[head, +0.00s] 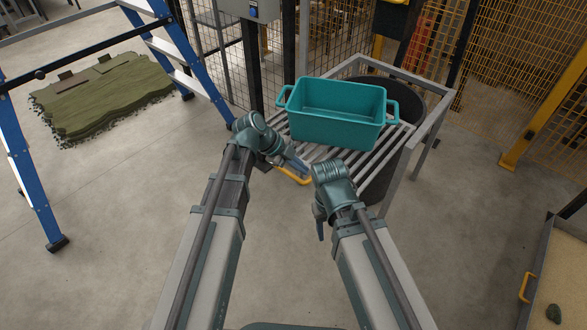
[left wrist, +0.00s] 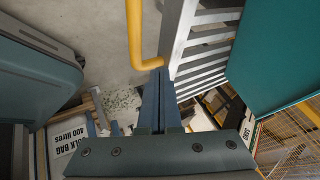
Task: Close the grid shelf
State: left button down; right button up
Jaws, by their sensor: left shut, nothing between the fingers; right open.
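The grid shelf (head: 368,181) is a grey slatted panel in a metal frame, with a yellow handle (head: 293,176) on its near left edge. In the left wrist view, the slats (left wrist: 205,62) lie at the upper right and the handle (left wrist: 134,35) comes down from the top edge. My left gripper (head: 303,166) is shut and empty, with its fingertips beside the handle; I cannot tell if they touch it. It also shows in the left wrist view (left wrist: 159,72). My right gripper (head: 320,228) is open and apart from the shelf, partly hidden by its wrist.
A teal tub (head: 338,132) stands on the slats, above a black round bin (head: 406,95) behind. The frame's grey legs (head: 398,165) stand at the right. A blue stepladder (head: 30,165) and a green turf stack (head: 105,95) are at the left. The floor between is clear.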

aim_at(366, 120)
pick_arm(q)
jog(key=shift+b+x, duration=0.4)
jog(key=shift+x, duration=0.55)
pick_arm(e)
jog(key=shift+f, duration=0.75)
pick_arm(q)
jog(key=w+d, duration=0.6)
jog(key=w, duration=0.2)
jog(key=w+d, duration=0.6)
jog(key=w, duration=0.3)
jog(key=w+d, duration=0.7)
jog(key=w, duration=0.2)
jog(key=shift+w+d, duration=0.1)
jog(key=shift+w, duration=0.1)
jog(key=shift+w+d, duration=0.2)
jog(key=shift+w, duration=0.1)
jog(key=shift+d+r, duration=0.1)
